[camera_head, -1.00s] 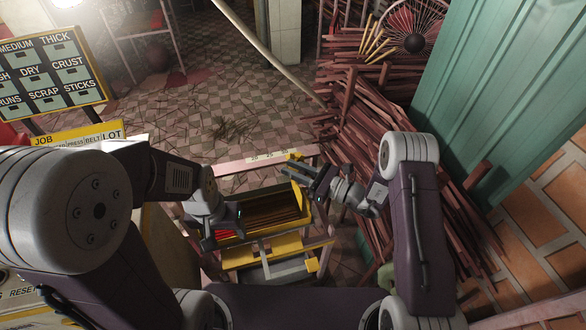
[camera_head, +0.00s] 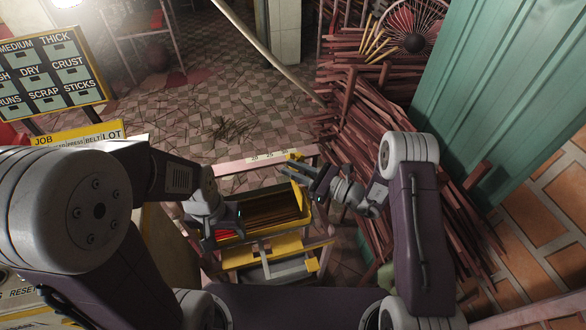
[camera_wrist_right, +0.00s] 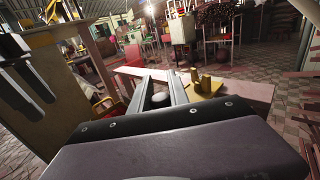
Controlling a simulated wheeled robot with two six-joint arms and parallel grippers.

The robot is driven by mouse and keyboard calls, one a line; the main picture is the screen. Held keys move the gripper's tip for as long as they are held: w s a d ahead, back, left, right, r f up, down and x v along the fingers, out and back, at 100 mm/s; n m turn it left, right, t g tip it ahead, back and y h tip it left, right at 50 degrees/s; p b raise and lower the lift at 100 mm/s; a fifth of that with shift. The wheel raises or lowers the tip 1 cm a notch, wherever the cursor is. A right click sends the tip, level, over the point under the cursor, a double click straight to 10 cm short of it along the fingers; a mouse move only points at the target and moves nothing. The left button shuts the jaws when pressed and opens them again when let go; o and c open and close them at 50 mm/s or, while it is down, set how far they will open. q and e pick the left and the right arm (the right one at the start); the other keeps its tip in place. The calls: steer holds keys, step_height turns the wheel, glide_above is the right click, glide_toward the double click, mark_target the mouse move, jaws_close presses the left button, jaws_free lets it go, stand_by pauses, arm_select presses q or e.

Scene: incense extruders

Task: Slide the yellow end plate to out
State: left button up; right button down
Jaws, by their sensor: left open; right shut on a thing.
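The yellow end plate (camera_head: 294,158) shows as a small yellow piece at the far right corner of the yellow tray, by the numbered pale rail. It appears in the right wrist view (camera_wrist_right: 204,86) as a yellow plate with upright knobs, beside my right finger. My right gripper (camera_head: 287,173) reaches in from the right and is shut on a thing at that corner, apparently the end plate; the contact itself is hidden. My left gripper (camera_head: 224,228) is open over the tray's left end, near some red sticks (camera_head: 225,234).
The yellow tray (camera_head: 298,200) holds dark brown sticks. The pale numbered rail (camera_head: 262,158) runs behind it. A yellow-edged frame (camera_head: 262,252) stands in front. A large heap of reddish sticks (camera_head: 350,110) lies to the right, and tiled floor (camera_head: 200,90) is open behind.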

steer(key=d, duration=0.2)
steer(key=w+d, duration=0.1)
steer(key=d+b, duration=0.1)
steer(key=d, duration=0.1)
steer(key=shift+w+d, duration=0.3)
steer(key=shift+w, duration=0.1)
steer(key=c, duration=1.3)
jaws_free()
steer(key=shift+a, duration=0.1)
steer(key=v, duration=0.9)
steer(key=shift+b, duration=0.4)
